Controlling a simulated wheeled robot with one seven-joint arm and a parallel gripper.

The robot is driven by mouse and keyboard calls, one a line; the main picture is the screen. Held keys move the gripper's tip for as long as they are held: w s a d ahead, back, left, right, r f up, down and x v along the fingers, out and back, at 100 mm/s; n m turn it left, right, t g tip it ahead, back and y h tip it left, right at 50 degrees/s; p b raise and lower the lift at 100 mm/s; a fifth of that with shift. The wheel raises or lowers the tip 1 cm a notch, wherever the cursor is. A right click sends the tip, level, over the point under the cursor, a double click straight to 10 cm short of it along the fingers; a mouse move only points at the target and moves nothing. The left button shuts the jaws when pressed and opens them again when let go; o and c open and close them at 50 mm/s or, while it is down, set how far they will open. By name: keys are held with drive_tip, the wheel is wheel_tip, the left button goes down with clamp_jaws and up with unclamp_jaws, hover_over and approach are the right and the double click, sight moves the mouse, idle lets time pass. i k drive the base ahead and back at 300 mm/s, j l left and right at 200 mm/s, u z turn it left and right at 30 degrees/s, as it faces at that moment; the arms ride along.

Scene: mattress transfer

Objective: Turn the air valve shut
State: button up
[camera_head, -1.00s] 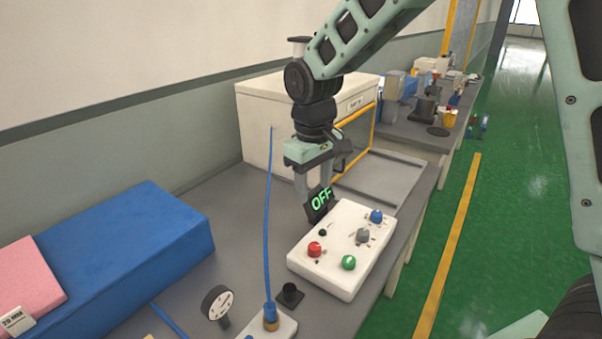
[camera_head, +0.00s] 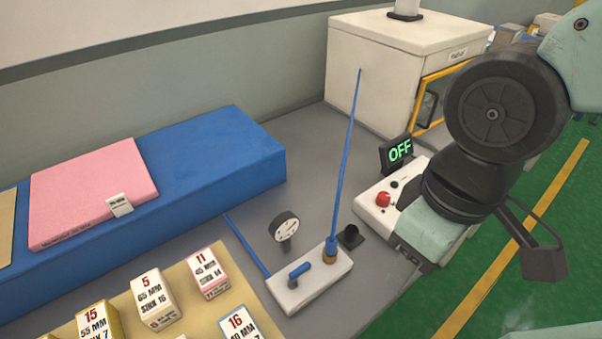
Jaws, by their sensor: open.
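The air valve (camera_head: 300,271) is a small blue lever on the left part of a white block (camera_head: 312,285) on the grey bench. A blue hose rises from a brass fitting (camera_head: 329,256) on the same block. A round dial gauge (camera_head: 285,227) stands just behind the block. My gripper (camera_head: 477,262) is open, to the right of the valve block and apart from it. One dark finger pad shows clearly at its right; the other side is harder to make out. Nothing shows between the fingers.
A blue foam block (camera_head: 200,165) with a pink slab (camera_head: 92,193) lies at left. Several labelled blocks stand in front on a tan board (camera_head: 190,300).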

sight(295, 273)
drive_tip(key=k+u, duration=0.15)
drive_tip(key=u, duration=0.25)
drive_tip(key=k+u, duration=0.2)
drive_tip(key=u, duration=0.15)
drive_tip(key=k+j+u, duration=0.15)
drive_tip(key=u, duration=0.25)
